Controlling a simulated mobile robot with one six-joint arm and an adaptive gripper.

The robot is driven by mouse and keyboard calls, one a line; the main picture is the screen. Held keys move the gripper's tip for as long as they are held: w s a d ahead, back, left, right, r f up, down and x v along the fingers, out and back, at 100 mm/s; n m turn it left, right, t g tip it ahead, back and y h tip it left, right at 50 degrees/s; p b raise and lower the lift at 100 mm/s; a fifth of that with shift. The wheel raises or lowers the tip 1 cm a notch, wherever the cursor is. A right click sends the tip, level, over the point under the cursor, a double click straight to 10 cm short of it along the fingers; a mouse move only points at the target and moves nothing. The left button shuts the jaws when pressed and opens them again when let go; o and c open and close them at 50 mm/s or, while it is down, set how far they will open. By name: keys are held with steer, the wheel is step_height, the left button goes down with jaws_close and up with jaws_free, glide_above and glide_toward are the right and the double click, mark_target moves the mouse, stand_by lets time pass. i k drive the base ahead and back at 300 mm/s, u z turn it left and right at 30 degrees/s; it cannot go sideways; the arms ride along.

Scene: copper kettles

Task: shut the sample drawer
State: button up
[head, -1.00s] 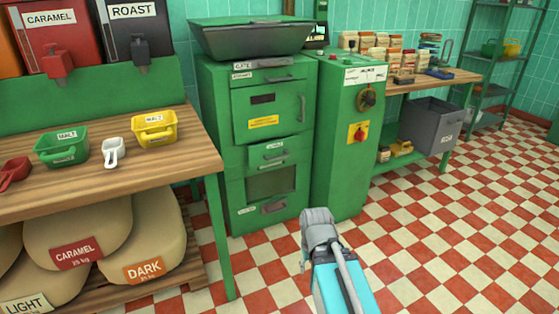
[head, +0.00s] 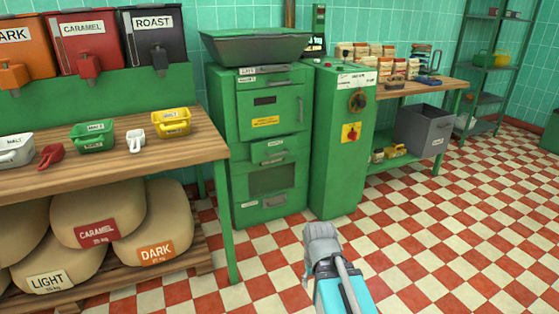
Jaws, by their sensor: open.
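The sample drawer (head: 268,150) is a small green front with a white label and a dark handle, in the middle of the green mill cabinet (head: 228,150). It sits below a larger door (head: 272,108) with a yellow sticker and above a dark window. Its front appears to stand slightly proud of the cabinet; how far it is out I cannot tell. Part of my grey and teal arm shows at the bottom centre, well in front of the cabinet and apart from it. My gripper's fingers do not show.
A wooden bench (head: 100,165) with scoops stands at left, sacks below it. A green control box (head: 340,140) adjoins the cabinet's right. The checkered floor (head: 430,240) in front and to the right is clear.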

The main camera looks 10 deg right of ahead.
mark_target(281, 148)
steer(key=u, duration=0.15)
steer(key=i, duration=1.1)
steer(key=z, duration=0.7)
